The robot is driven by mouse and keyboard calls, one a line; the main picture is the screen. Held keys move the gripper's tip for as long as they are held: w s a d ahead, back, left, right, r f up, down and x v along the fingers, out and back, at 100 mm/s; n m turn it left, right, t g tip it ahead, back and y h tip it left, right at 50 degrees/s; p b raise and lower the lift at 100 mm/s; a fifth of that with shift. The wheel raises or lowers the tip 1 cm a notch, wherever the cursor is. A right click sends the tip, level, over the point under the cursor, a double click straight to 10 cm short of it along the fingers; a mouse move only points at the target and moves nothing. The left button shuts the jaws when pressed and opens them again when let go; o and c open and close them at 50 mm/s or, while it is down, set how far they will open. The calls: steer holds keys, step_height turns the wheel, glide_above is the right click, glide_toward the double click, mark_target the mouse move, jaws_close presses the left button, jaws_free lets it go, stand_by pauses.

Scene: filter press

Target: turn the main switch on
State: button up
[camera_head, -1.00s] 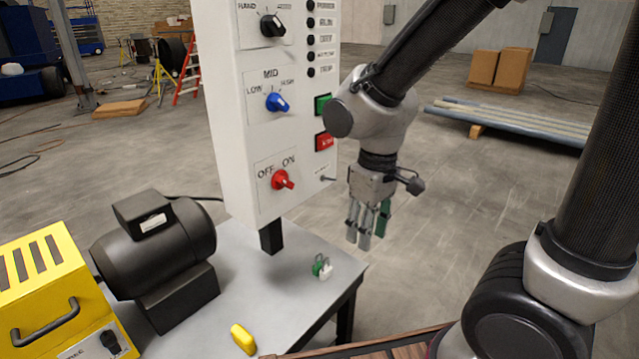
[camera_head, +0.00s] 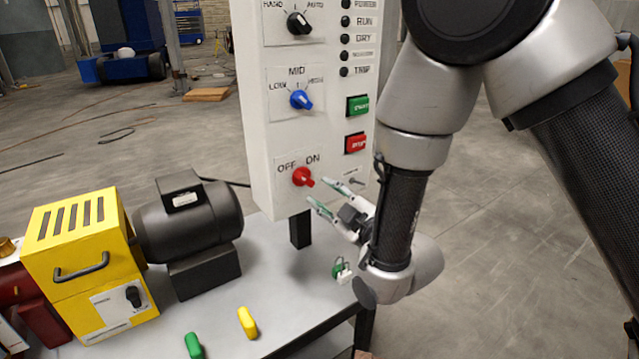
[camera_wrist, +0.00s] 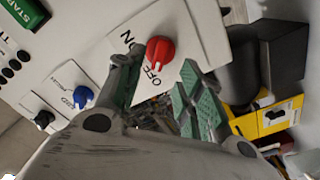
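The main switch is a red knob (camera_head: 303,176) under the OFF and ON labels, low on the white panel (camera_head: 258,135). Its bar slants from upper left, by OFF, to lower right. My gripper (camera_head: 320,194) is open just in front of the panel, its green-padded fingertips right of and below the knob. In the wrist view, the red knob (camera_wrist: 160,50) shows between the two fingers of my gripper (camera_wrist: 160,75), beyond their tips. No contact can be made out. The wrist view also shows the knob nearer the OFF label.
A blue knob (camera_head: 301,99) and black knob (camera_head: 299,23) sit above the switch. Green (camera_head: 357,106) and red (camera_head: 355,143) buttons sit to the right. The table (camera_head: 270,275) below holds a motor (camera_head: 190,225), a yellow box (camera_head: 85,240) and a padlock (camera_head: 341,270).

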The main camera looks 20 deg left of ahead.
mark_target(308, 182)
steer(key=x, duration=0.7)
steer(key=shift+w+a, duration=0.2)
steer(key=shift+a, duration=0.1)
jaws_close()
